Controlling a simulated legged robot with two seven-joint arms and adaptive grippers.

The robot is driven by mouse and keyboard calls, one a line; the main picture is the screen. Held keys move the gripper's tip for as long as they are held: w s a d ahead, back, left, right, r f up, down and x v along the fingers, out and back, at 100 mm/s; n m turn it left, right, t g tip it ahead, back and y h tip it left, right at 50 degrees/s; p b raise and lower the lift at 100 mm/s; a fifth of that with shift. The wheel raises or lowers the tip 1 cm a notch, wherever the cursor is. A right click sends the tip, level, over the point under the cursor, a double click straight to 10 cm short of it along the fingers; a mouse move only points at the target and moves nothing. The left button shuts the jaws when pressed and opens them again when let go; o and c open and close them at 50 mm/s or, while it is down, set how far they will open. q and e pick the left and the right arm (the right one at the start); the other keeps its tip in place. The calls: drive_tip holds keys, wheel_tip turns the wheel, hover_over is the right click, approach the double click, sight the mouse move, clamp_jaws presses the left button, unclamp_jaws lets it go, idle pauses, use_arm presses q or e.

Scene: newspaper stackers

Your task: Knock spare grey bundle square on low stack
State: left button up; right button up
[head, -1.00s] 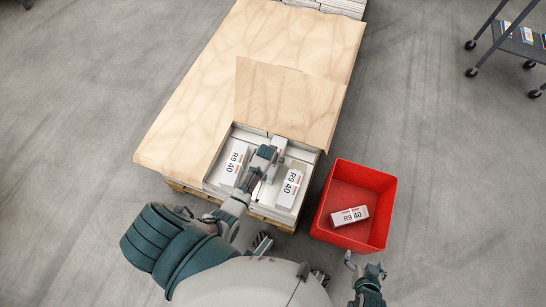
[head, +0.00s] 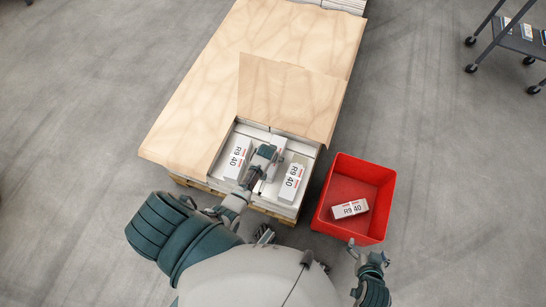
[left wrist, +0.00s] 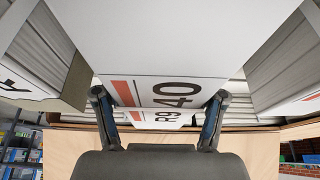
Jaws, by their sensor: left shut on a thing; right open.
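A pale grey bundle (head: 279,146) with a red-striped label sits in the middle of the open end of the stack (head: 287,209). My left gripper (head: 266,156) is over it and partly hides it. In the left wrist view its fingers (left wrist: 159,95) are shut on both sides of a bundle labelled R9 40 (left wrist: 150,83). Two more labelled bundles lie on the stack, one to the left (head: 237,158) and one to the right (head: 291,182). My right gripper (head: 363,250) is open and empty, in front of the red bin.
The red bin (head: 388,200) stands right of the stack with one labelled bundle (head: 349,209) inside. A tan board (head: 285,95) covers the stack behind the opening. A dark cart (head: 512,42) is at the upper right. The floor between is clear.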

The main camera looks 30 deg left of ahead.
use_arm(q)
drive_tip(key=shift+w+r+p, duration=0.1)
drive_tip(key=shift+r+p, duration=2.65)
drive_tip(key=shift+r, duration=0.2)
use_arm(e)
wheel_tip(320, 180, up, 7)
drive_tip(key=shift+w+r+t, duration=0.15)
drive_tip(key=shift+w+t, duration=0.15)
drive_tip(key=shift+w, duration=0.1)
use_arm(q)
drive_tip(key=shift+f, duration=0.1)
